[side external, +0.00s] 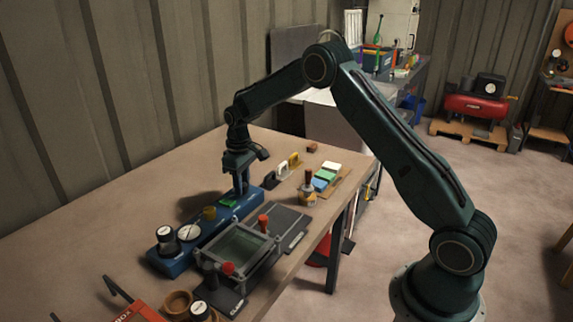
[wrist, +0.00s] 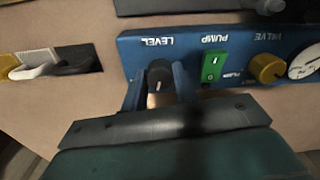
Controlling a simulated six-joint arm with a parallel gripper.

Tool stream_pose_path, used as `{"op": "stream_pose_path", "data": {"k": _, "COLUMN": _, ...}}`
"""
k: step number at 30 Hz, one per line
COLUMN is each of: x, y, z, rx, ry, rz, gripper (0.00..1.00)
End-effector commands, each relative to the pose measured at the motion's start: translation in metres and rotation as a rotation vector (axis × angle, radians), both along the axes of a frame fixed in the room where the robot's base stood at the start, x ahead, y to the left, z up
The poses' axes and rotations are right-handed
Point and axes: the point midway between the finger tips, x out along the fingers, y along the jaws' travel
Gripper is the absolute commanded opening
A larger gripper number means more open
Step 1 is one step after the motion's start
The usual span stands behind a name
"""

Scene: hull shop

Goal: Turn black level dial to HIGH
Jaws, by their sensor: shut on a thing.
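The black level dial (wrist: 160,73) is on the blue panel (wrist: 130,50), beside the upside-down LEVEL label in the wrist view. A pale pointer mark shows on its lower part, towards my gripper's palm. No HIGH mark is readable. My gripper (wrist: 159,82) has one finger on each side of the dial and is shut on it. In the side external view my gripper (side external: 241,188) points down at the far end of the blue panel (side external: 190,254). The dial is hidden there behind the fingers.
Right of the dial in the wrist view are a green pump switch (wrist: 212,66), a yellow valve knob (wrist: 266,68) and a gauge (wrist: 306,62). A grey clamp frame (side external: 240,250) stands close in front of the panel. The wooden bench top (side external: 90,215) is clear at left.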

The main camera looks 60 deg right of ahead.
Motion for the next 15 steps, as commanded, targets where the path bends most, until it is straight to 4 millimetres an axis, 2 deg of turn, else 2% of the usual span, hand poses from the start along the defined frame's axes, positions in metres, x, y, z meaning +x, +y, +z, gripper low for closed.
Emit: {"op": "stream_pose_path", "data": {"k": 15, "x": -0.0004, "y": -0.0002, "z": 0.0004, "rx": 0.0, "ry": 0.0, "rz": -0.48, "gripper": 0.06}}
